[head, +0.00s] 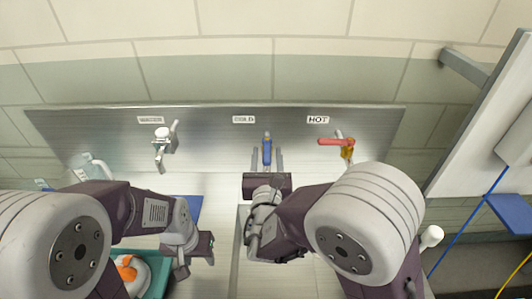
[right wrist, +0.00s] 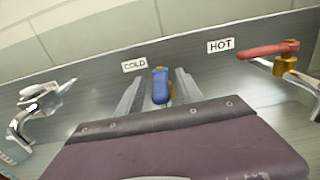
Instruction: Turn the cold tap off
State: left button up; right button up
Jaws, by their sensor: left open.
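The cold tap's blue lever (head: 267,147) is below the COLD label (head: 244,119) on the steel wall panel. It runs up and down in the head view. My right gripper (head: 267,162) is at this lever, with one finger on each side of it. In the right wrist view the blue lever (right wrist: 160,86) stands between the two fingers (right wrist: 159,98), with a gap visible on both sides. The tap's body is hidden behind my right gripper. My left gripper (head: 196,259) is open and empty at the lower left, away from the taps.
The hot tap's red lever (head: 336,142) points sideways, right of my right gripper. A metal tap (head: 164,142) is on the left. A clear bottle (head: 93,165) stands further left. A teal crate (head: 158,281) holds an orange and white thing. A white wall board (head: 482,130) juts out at right.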

grip_shut()
dwell(1.3)
